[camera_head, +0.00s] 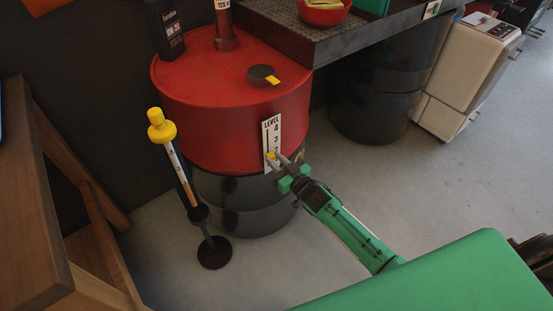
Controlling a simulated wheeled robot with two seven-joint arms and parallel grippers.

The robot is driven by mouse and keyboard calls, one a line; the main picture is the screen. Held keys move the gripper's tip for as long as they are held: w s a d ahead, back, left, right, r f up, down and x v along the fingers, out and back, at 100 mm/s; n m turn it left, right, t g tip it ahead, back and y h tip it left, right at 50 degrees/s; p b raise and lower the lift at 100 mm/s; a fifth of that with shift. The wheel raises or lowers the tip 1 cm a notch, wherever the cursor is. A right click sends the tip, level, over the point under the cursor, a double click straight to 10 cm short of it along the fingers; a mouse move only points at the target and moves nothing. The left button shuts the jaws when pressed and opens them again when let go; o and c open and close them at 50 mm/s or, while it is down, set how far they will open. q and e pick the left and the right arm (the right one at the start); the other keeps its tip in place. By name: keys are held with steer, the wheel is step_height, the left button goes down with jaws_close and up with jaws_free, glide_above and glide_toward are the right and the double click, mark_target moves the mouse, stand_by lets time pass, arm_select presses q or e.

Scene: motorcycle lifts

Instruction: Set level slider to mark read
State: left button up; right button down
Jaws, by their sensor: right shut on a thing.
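A white LEVEL scale (272,127) is fixed upright on the front of the red and black drum. The numbers 4 and 3 read clearly from the top; the marks lower down are partly hidden by my gripper. A small yellow slider knob (270,155) sits low on the scale, below the 3. My right gripper (275,160) reaches it from the lower right and is shut on it. A yellow-topped gauge rod (175,163) with a marked white strip leans left of the drum; its marks are too small to read. My left gripper is out of view.
The drum (207,100) carries a black box (166,30), a red post (224,30) and a dark dial with a yellow pointer (262,76). A wooden frame (35,200) stands left. A metal bench (340,40) is behind right. The grey floor at right is open.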

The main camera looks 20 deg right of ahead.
steer(key=shift+f, duration=0.15)
steer(key=c, duration=1.2)
jaws_free()
steer(key=v, duration=1.3)
steer(key=shift+s, duration=0.4)
steer(key=shift+d, duration=0.1)
